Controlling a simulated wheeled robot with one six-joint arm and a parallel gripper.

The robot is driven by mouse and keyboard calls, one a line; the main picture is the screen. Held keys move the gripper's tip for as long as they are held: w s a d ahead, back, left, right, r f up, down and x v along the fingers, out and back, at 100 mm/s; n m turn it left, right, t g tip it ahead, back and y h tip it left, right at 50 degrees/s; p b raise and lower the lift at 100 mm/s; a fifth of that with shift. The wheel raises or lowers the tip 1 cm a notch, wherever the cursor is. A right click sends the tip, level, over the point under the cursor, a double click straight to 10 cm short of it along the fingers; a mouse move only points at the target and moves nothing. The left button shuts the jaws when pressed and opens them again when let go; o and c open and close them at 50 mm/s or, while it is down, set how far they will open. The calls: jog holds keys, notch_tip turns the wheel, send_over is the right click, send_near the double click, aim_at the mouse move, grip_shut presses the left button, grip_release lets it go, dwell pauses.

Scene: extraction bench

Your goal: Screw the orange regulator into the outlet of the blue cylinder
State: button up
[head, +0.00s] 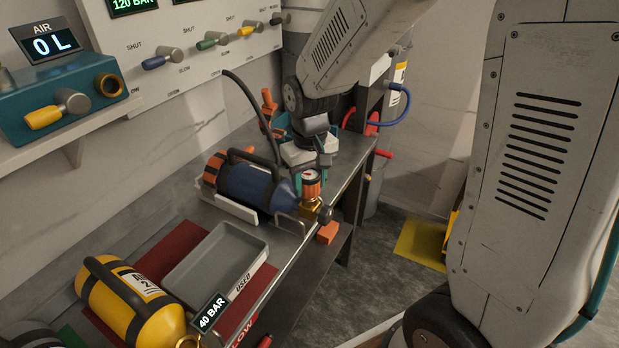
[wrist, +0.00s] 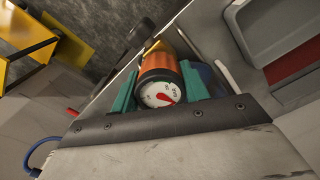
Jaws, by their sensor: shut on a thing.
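The blue cylinder (head: 247,187) lies on its side in a cradle on the bench, its valve end toward the bench's right edge. A brass block (head: 313,207) with a dark knob (head: 325,214) is at that end. The orange regulator (head: 311,184), with a white round gauge, stands right above the brass block. It appears to meet it, but I cannot tell whether it is threaded in. In the wrist view, my gripper (wrist: 158,72) has its teal fingers on both sides of the regulator (wrist: 158,62), shut on it, gauge facing the camera. The outlet is hidden there.
A grey tray (head: 207,289) lies on a red mat, with a yellow cylinder (head: 124,302) at lower left. A wall panel (head: 200,60) with valves and a teal air unit (head: 65,105) are behind.

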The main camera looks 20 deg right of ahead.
jog(key=m, duration=0.9)
jog(key=o, duration=1.3)
jog(key=shift+c, duration=0.2)
notch_tip(320, 180, up, 8)
jog(key=shift+f, duration=0.1)
